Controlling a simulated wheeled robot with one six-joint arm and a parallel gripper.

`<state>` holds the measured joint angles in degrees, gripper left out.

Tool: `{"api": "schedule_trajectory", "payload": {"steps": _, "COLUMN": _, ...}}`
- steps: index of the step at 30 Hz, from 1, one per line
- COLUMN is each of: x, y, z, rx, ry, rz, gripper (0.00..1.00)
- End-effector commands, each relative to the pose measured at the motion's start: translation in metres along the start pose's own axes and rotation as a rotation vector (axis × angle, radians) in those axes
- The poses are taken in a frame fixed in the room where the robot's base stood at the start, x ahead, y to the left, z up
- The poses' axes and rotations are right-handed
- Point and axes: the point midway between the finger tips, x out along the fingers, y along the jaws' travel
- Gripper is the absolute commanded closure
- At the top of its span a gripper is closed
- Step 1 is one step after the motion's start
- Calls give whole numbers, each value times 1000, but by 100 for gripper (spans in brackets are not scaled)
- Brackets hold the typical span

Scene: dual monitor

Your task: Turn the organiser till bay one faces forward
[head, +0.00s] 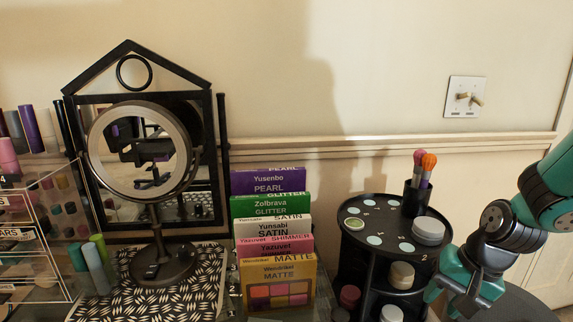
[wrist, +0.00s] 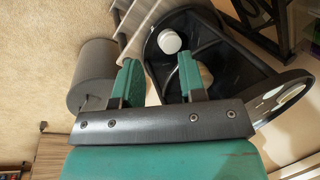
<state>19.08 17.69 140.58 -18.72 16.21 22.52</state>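The organiser (head: 384,222) is a round black tower at the right of the head view. Its top disc has pale round spots, and open bays with jars lie below. A "2" shows near its right rim; I cannot make out which bay faces forward. My gripper (head: 449,300) is just right of the organiser, low in the head view. In the wrist view the gripper (wrist: 160,75) is open, with nothing between its fingers. The organiser's black bay (wrist: 207,42) with a white jar (wrist: 169,41) lies beyond the fingertips. I cannot tell whether a finger touches it.
Brushes stand in a black cup (head: 416,197) on the organiser, beside a white-lidded jar (head: 428,230). Upright palettes (head: 270,208) stand to its left. A round mirror (head: 155,222) and a clear drawer unit (head: 40,235) are farther left. A grey cylinder (wrist: 92,75) shows in the wrist view.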

Motion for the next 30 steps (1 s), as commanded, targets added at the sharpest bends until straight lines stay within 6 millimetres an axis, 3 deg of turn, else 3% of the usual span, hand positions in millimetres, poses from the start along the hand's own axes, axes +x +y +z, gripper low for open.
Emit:
{"api": "schedule_trajectory", "payload": {"steps": 3, "x": -20, "y": -13, "z": 19, "rx": -270, "ry": 57, "rz": 96, "gripper": 63}}
{"api": "schedule_trajectory", "payload": {"steps": 10, "x": -55, "y": -21, "z": 46, "rx": -677, "ry": 144, "rz": 249, "gripper": 63}}
{"api": "schedule_trajectory", "payload": {"steps": 18, "x": -77, "y": -80, "z": 136, "rx": -935, "ry": -31, "rz": 28, "gripper": 63}}
{"api": "schedule_trajectory", "payload": {"steps": 24, "x": -107, "y": -96, "z": 214, "rx": -1201, "ry": -174, "rz": -98, "gripper": 63}}
{"api": "schedule_trajectory", "payload": {"steps": 30, "x": -162, "y": -114, "z": 217, "rx": -1205, "ry": -187, "rz": -99, "gripper": 63}}
